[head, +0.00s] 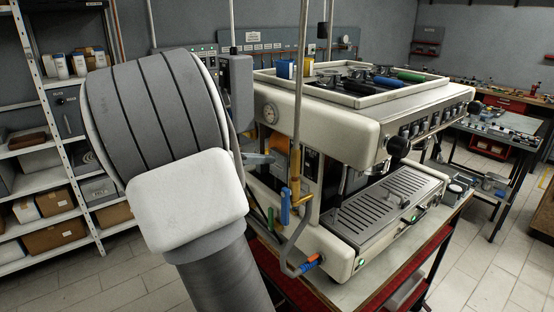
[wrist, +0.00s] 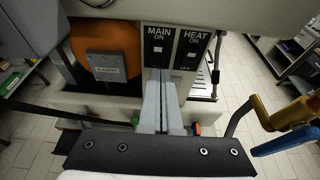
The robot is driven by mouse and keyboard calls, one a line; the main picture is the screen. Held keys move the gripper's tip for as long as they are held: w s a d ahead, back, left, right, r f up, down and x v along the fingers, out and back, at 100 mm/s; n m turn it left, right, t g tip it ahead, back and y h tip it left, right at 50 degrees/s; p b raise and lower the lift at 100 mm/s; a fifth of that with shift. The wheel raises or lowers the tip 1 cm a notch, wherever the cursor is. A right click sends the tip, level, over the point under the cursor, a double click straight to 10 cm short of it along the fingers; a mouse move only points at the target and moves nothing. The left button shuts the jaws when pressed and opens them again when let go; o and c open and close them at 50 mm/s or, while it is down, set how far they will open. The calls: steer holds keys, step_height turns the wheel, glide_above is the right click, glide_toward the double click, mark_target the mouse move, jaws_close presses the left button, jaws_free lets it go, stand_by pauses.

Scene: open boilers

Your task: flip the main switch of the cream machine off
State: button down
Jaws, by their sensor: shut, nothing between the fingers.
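The cream machine (head: 318,130) stands on a table in the head view, its open side facing my arm. In the wrist view, the main switch (wrist: 157,47) is on a black plate lettered MAIN, with ON under it. A similar HEAT plate (wrist: 191,50) is just to its right. My gripper (wrist: 160,74) is shut and empty, its fingertips overlapping the lower part of the MAIN plate. I cannot tell whether they touch it. The lower end of the plate is hidden behind the fingers. In the head view my arm hides most of the gripper.
An orange boiler end with an ELEMENT plate (wrist: 107,66) is left of the switches. A pipe with a brass valve and blue handle (head: 285,207) rises at the machine's near side. Cups and coloured-handled tools lie in the top tray (head: 345,97). Shelves (head: 45,180) stand left.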

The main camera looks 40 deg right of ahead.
steer(key=v, duration=0.6)
steer(key=shift+a+r+b, duration=0.25)
steer(key=shift+r+b, duration=0.05)
steer(key=shift+r, duration=0.15)
steer(key=shift+w, duration=0.1)
steer(key=shift+w+a+f+y+b, duration=0.25)
steer(key=shift+f+y+b, duration=0.4)
steer(key=shift+b, duration=0.45)
steer(key=shift+d+f, duration=0.1)
steer(key=shift+d, duration=0.05)
steer(key=r+p+x, duration=0.1)
steer(key=x, duration=1.2)
steer(key=shift+d, duration=0.6)
